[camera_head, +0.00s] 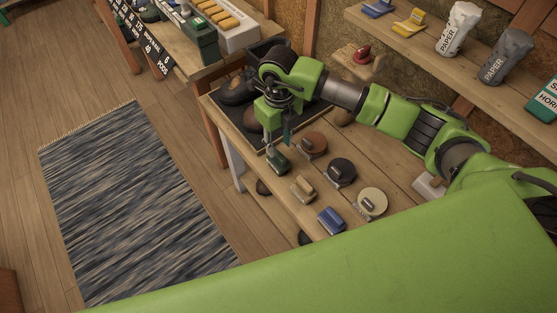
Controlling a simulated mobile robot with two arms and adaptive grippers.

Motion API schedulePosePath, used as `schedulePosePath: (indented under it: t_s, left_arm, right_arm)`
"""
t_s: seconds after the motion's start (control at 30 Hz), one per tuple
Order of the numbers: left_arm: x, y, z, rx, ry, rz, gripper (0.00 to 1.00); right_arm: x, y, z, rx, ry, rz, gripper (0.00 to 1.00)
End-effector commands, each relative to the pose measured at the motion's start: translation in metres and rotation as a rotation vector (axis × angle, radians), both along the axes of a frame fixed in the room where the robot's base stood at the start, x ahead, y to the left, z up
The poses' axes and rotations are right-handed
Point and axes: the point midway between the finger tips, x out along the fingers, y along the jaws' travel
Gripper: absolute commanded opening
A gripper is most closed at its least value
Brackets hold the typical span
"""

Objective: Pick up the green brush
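The green brush (278,161) is near the front left edge of the wooden bench (287,207), beside the tray that holds shoes. My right gripper (270,146) points down right at the brush, its fingertips overlapping the brush's near side in the head view. The fingers are small and partly hidden, so I cannot tell whether they are open, shut or touching the brush. My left gripper is out of view.
A tan brush (302,189) and a blue brush (331,220) lie along the front edge. Round tins (341,171) sit behind them. A black tray (229,121) with shoes is to the left. A shelf (431,57) with paper-labelled bags runs above my arm.

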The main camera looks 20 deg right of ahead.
Motion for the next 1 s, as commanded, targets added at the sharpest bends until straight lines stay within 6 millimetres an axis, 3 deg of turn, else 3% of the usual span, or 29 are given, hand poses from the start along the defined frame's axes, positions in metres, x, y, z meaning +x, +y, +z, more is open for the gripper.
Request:
schedulePosePath:
  t_s: [0.17, 0.5, 0.73, 0.77, 0.87, 1.0]
  left_arm:
    - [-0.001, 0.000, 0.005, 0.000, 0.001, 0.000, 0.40]
    - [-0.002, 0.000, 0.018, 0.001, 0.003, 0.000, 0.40]
    - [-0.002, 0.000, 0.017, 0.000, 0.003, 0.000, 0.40]
    - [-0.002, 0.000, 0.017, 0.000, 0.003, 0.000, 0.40]
    - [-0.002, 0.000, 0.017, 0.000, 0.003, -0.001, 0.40]
    - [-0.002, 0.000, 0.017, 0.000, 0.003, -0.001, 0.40]
  right_arm:
    - [-0.001, 0.001, -0.011, 0.001, 0.003, 0.001, 0.32]
    - [0.000, 0.001, -0.055, 0.002, 0.001, 0.001, 0.32]
    - [0.000, 0.001, -0.058, 0.001, -0.001, 0.002, 0.32]
    - [0.000, 0.001, -0.058, 0.001, -0.001, 0.002, 0.29]
    - [0.000, 0.001, -0.058, 0.001, -0.001, 0.002, 0.03]
    - [0.000, 0.001, -0.058, 0.002, 0.000, 0.002, 0.00]
